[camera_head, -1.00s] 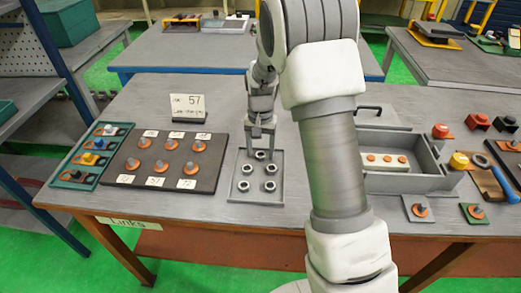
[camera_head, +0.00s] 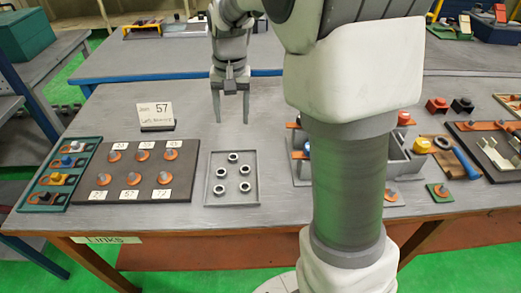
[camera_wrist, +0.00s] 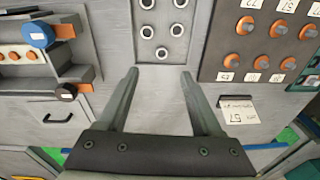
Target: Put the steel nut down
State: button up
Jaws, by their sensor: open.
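Several steel nuts, dark-rimmed rings, lie apart from one another in a shallow grey tray (camera_head: 208,200) on the table. The nut nearest my gripper, the steel nut (camera_head: 233,157), lies at the tray's far end; it shows in the wrist view (camera_wrist: 162,53) just beyond the fingers. My gripper (camera_head: 231,119) is open and empty. It hangs above the table behind the tray, clear of the nuts. In the wrist view my gripper (camera_wrist: 160,73) has both fingers spread, with only bare grey surface between them.
A dark board (camera_head: 138,179) with orange-based pegs and number cards is left of the tray, with a card reading 57 (camera_head: 155,115) behind it. A green tray (camera_head: 38,205) is far left. A grey divided bin (camera_head: 403,165) stands right, partly hidden by my arm.

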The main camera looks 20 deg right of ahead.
jog(key=s+r+n+t, duration=0.2)
jog(key=s+r, duration=0.1)
jog(key=s, duration=0.8)
jog(key=s+r+n+t, duration=0.2)
jog(key=s+r, duration=0.2)
jog(key=s, duration=0.8)
jog(key=shift+t, duration=0.3)
jog(key=shift+s, duration=0.1)
notch_tip(320, 180, up, 3)
jog(key=p, duration=0.2)
jog(key=shift+f+p, duration=0.1)
jog(key=shift+p, duration=0.25)
jog(key=shift+f, duration=0.2)
jog(key=shift+c, duration=1.3)
jog(key=shift+d, duration=0.15)
